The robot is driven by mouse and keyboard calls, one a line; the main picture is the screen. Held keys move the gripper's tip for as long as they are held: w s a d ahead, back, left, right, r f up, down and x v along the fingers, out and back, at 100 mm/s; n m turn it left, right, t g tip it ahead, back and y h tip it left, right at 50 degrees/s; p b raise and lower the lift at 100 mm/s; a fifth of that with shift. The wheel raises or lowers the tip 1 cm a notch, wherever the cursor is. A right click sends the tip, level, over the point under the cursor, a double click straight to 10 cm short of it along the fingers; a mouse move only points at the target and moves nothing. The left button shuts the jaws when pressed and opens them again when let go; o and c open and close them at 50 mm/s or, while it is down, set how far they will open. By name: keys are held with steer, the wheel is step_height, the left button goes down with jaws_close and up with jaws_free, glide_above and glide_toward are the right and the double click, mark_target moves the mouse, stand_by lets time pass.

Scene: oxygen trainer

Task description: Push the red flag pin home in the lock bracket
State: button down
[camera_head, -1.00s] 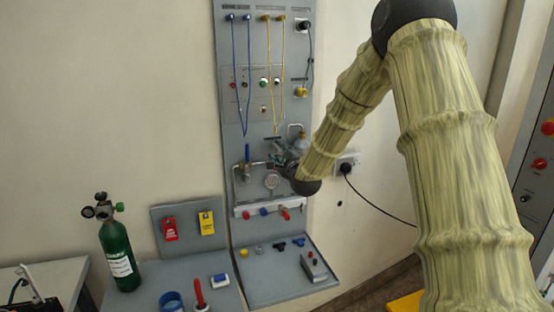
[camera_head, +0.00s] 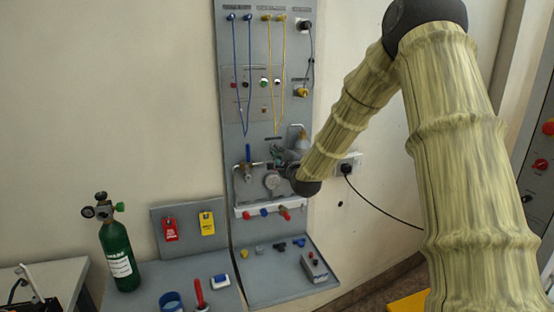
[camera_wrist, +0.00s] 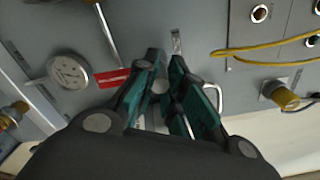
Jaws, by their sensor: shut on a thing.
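In the wrist view my gripper (camera_wrist: 172,80) has its teal-padded fingers closed around a small grey metal piece, which looks like the body of the red flag pin. The pin's red flag (camera_wrist: 112,78) sticks out to the left of the left finger. A small upright metal strip (camera_wrist: 177,42) stands just beyond the fingertips; I cannot tell if it is part of the lock bracket. How deep the pin sits is hidden by the fingers. In the head view my gripper (camera_head: 280,158) is at the grey panel, and the pin and bracket cannot be made out there.
A round gauge (camera_wrist: 68,72) lies left of my gripper. Yellow hoses (camera_wrist: 265,55) and a brass fitting (camera_wrist: 284,97) are to the right. Below are a white rail (camera_head: 262,211) and a grey shelf (camera_head: 270,288) with small parts. A green cylinder (camera_head: 118,258) stands lower left.

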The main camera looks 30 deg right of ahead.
steer(key=shift+v, duration=2.1)
steer(key=shift+s, duration=0.15)
steer(key=shift+v, duration=1.6)
steer(key=shift+a, duration=0.1)
steer(key=a+f+n+b, duration=0.1)
steer(key=a+f+n, duration=0.5)
steer(key=a+f, duration=0.3)
steer(key=shift+s+a+f, duration=0.35)
steer(key=shift+s+a, duration=0.05)
steer(key=shift+a, duration=0.85)
steer(key=shift+f, duration=0.1)
steer(key=b+x, duration=0.2)
steer(key=x, duration=0.4)
